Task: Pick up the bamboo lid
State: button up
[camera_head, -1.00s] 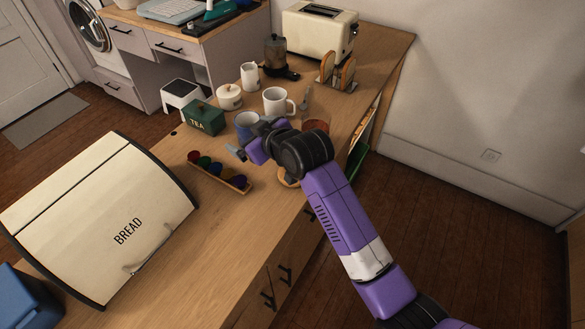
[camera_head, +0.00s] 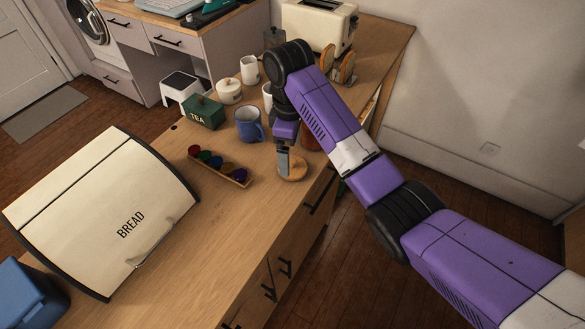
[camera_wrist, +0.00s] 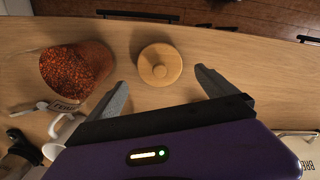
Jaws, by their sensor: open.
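The bamboo lid (camera_head: 293,169) is a round, light wooden disc lying flat on the wooden counter, close to its front edge. In the wrist view the lid (camera_wrist: 160,66) shows a small round knob on top. My gripper (camera_head: 284,165) points down at the lid, partly covering it in the head view. In the wrist view my gripper (camera_wrist: 160,82) is open, its two fingers spread wide to the left and right of the lid. Nothing is between the fingers except the view of the lid, and I see no contact with it.
A jar of reddish contents (camera_wrist: 75,72) stands close left of the lid in the wrist view. A blue mug (camera_head: 249,125), a pod tray (camera_head: 218,167), a green tea box (camera_head: 204,113) and a bread box (camera_head: 105,215) share the counter. Bare counter lies left of the lid in the head view.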

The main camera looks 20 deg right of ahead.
aim_at(292, 160)
jog(key=shift+s+d+f+p, duration=0.15)
jog(key=shift+f+p, duration=0.15)
jog(key=shift+f, duration=0.1)
jog(key=shift+s+d+f+p, duration=0.1)
jog(key=shift+f+p, duration=0.35)
jog(key=shift+f, duration=1.65)
jog(key=shift+c, duration=0.3)
jog(key=c, duration=1.4)
jog(key=shift+r, duration=0.1)
